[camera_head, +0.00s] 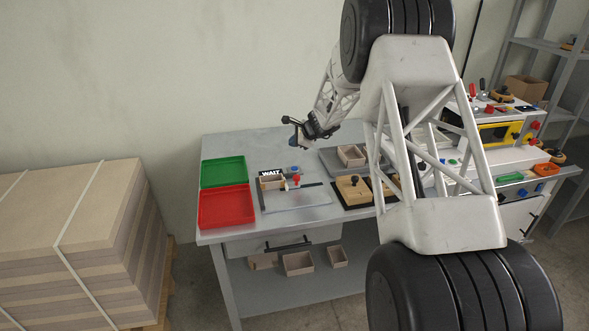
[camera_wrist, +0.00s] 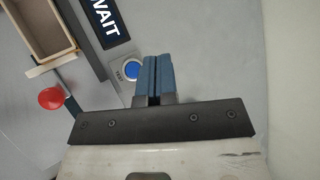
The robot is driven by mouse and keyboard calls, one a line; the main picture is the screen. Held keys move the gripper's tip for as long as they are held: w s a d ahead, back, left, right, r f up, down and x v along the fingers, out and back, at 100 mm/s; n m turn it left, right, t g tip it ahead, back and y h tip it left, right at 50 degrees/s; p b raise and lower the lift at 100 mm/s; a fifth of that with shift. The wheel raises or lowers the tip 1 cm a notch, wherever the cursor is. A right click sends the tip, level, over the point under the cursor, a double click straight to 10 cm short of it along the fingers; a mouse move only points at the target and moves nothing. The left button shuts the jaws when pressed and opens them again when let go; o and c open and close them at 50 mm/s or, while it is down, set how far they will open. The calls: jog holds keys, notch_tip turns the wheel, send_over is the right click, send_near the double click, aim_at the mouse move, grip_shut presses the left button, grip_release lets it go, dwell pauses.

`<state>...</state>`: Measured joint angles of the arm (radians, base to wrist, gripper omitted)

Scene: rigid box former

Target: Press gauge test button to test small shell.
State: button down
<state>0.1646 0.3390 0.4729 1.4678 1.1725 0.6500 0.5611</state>
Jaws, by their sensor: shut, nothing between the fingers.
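The gauge test button is a round blue button (camera_wrist: 132,69) marked TEST, just left of my gripper (camera_wrist: 153,62) in the wrist view. It also shows small in the head view (camera_head: 294,170). My gripper's blue fingers are together with nothing between them. The fingertips appear beside the button; whether they touch it I cannot tell. The small shell (camera_wrist: 38,25), an open wooden box, sits in the gauge at the upper left of the wrist view. The gauge's black display (camera_wrist: 106,20) reads WAIT. In the head view my gripper (camera_head: 298,139) is above the table's back, behind the gauge.
A red-knobbed handle (camera_wrist: 51,98) stands beside the shell. Green (camera_head: 223,172) and red (camera_head: 227,207) trays lie at the table's left. A wooden block with black knobs (camera_head: 352,189) and another open box (camera_head: 351,155) lie to the right. Several shells lie on the lower shelf.

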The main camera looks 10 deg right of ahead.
aim_at(294, 169)
jog(key=shift+f, duration=4.2)
jog(key=shift+f, duration=0.9)
jog(key=shift+r, duration=0.85)
jog(key=shift+r, duration=0.2)
jog(key=shift+r, duration=2.35)
jog(key=shift+s+r, duration=0.1)
